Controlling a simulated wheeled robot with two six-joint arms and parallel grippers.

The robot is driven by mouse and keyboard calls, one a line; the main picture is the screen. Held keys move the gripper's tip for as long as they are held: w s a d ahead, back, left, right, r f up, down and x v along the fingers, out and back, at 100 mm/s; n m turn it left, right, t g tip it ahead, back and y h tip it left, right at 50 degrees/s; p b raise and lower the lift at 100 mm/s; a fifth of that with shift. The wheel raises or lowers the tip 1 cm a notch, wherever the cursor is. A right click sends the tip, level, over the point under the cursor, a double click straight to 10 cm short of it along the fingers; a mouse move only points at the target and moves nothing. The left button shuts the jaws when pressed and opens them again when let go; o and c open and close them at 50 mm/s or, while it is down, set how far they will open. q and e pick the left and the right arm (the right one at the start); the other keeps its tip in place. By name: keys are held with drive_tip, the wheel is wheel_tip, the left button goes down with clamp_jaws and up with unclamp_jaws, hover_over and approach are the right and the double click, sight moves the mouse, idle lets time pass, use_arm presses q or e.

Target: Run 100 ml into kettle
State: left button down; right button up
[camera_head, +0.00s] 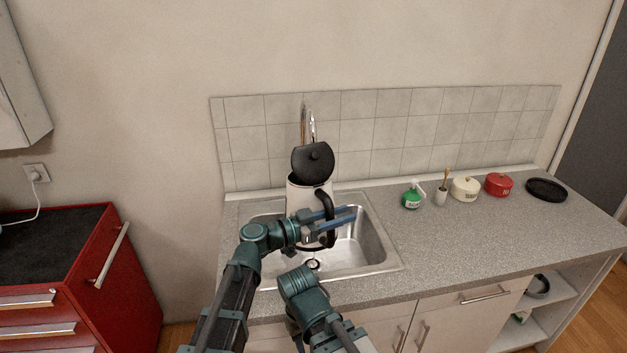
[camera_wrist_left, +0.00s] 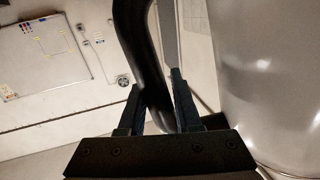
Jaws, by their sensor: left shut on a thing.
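The kettle (camera_head: 305,198) is white with a black handle (camera_head: 331,212) and a black lid (camera_head: 312,158), which stands raised. It is held roughly upright over the sink (camera_head: 371,242), in front of the tap (camera_head: 312,125). The lid hides part of the tap, and I cannot see into the kettle or tell whether water runs. My left gripper (camera_head: 340,219) is shut on the handle. In the left wrist view the handle (camera_wrist_left: 143,40) passes between the fingers, with the shiny kettle body (camera_wrist_left: 265,80) at right. My right gripper is not in view.
A red cabinet (camera_head: 115,265) stands at left.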

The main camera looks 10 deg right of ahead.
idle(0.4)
use_arm(q)
wheel_tip(320, 180, down, 6)
drive_tip(key=b, duration=0.6)
drive_tip(key=w+d, duration=0.2)
drive_tip(key=w, duration=0.7)
drive_tip(key=shift+w, duration=0.2)
drive_tip(key=shift+d, duration=0.1)
idle(0.6)
